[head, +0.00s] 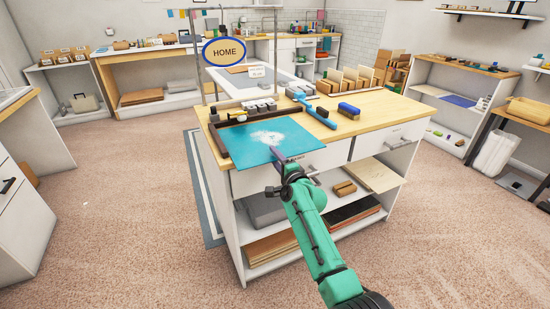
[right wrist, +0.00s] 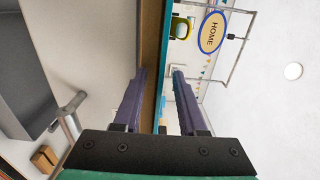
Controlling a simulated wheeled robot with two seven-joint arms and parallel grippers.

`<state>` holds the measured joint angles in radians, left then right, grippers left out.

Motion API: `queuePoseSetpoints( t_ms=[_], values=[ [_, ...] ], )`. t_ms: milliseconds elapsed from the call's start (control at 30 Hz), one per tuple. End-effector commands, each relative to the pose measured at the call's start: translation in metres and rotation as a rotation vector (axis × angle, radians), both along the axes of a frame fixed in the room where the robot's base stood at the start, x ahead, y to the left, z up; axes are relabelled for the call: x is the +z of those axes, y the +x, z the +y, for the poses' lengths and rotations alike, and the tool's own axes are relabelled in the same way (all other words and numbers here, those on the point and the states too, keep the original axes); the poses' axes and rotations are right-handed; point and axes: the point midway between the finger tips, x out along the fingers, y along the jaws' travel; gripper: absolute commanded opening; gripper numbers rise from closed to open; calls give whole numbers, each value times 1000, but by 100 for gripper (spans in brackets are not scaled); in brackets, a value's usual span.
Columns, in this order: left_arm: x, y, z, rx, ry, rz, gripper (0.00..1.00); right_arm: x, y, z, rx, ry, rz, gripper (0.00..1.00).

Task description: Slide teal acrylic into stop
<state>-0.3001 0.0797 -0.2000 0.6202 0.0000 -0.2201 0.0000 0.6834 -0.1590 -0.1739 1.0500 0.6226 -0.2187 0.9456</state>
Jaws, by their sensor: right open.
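The teal acrylic sheet (head: 245,150) lies flat on the workbench top with its near edge at the bench front. A pale white patch shows on its surface. A dark brown L-shaped stop (head: 216,142) runs along the sheet's left and far sides; whether they touch I cannot tell. My right gripper (head: 279,156) is at the sheet's near edge. In the right wrist view its two purple fingers (right wrist: 160,75) stand apart, with the teal edge (right wrist: 166,45) and the bench's wood edge showing between them. Contact with the sheet is unclear. My left gripper is out of view.
A blue tool (head: 316,115) and a blue-and-yellow block (head: 349,110) lie on the bench (head: 385,107) right of the sheet. A HOME sign (head: 224,52) hangs behind. Drawers and shelves are below; carpet is clear around.

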Motion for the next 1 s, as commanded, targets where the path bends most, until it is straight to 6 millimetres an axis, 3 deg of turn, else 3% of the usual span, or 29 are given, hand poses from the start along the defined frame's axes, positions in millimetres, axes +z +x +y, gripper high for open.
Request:
queuePoseSetpoints(
  t_ms=[267,1000],
  values=[
    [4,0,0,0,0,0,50,2,-2,-1,-1,-1,-1,41],
    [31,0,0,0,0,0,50,2,-30,-11,0,-1,-1,41]
  ],
)
